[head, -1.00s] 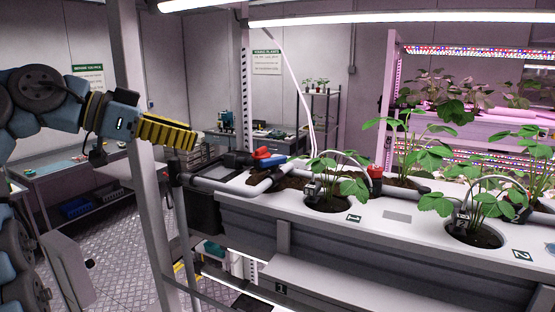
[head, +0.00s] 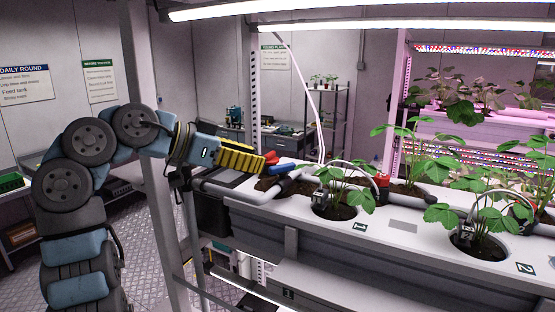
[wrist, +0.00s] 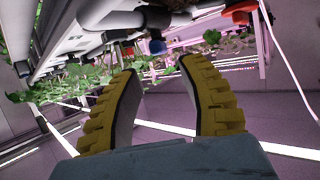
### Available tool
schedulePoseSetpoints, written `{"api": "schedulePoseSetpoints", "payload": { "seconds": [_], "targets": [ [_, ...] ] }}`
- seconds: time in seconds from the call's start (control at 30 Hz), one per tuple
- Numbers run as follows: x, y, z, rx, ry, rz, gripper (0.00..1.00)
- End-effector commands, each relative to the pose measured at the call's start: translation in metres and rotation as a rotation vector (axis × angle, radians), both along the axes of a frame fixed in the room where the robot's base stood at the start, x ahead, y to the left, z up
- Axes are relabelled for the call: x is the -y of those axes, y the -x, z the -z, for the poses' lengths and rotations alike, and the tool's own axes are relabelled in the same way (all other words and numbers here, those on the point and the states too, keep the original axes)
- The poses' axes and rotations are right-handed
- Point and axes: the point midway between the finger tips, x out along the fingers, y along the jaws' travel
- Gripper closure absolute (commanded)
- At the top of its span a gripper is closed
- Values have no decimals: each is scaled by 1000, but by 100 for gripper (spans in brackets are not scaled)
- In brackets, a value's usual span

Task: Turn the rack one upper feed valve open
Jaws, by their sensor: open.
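At the left end of the planted trough (head: 265,222), a red valve handle (head: 271,158) and a blue valve handle (head: 284,166) sit on the grey pipework. I cannot tell which is the upper feed valve. My gripper (head: 258,163) has yellow ribbed fingers and reaches in from the left, its tips close to both handles and partly covering the red one. In the wrist view my gripper (wrist: 155,62) is open and empty, with a blue part (wrist: 157,46) beyond the gap between the tips. A red part (wrist: 241,9) is at the top right there. Contact is not visible.
Potted plants (head: 345,180) with white tubes stand along the trough to the right. A red-topped fitting (head: 381,181) is on the pipe between them. A grey upright post (head: 150,150) stands in front of the trough's left end, close to my arm. A white cable (head: 306,90) hangs behind the handles.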

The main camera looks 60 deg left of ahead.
Motion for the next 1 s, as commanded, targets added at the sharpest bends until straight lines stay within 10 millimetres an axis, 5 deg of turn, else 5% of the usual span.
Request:
{"api": "schedulePoseSetpoints", "payload": {
  "seconds": [0.33, 0.8, 0.83, 0.97, 1.0],
  "targets": [
    [1, -47, 18, -3, 0, 1, 59],
    [0, -57, 24, -1, 1, -1, 59],
    [0, -57, 24, -1, 1, -1, 61],
    [0, -57, 24, -1, 1, 0, 98],
    [0, -57, 24, -1, 1, 0, 100]
  ]
}}
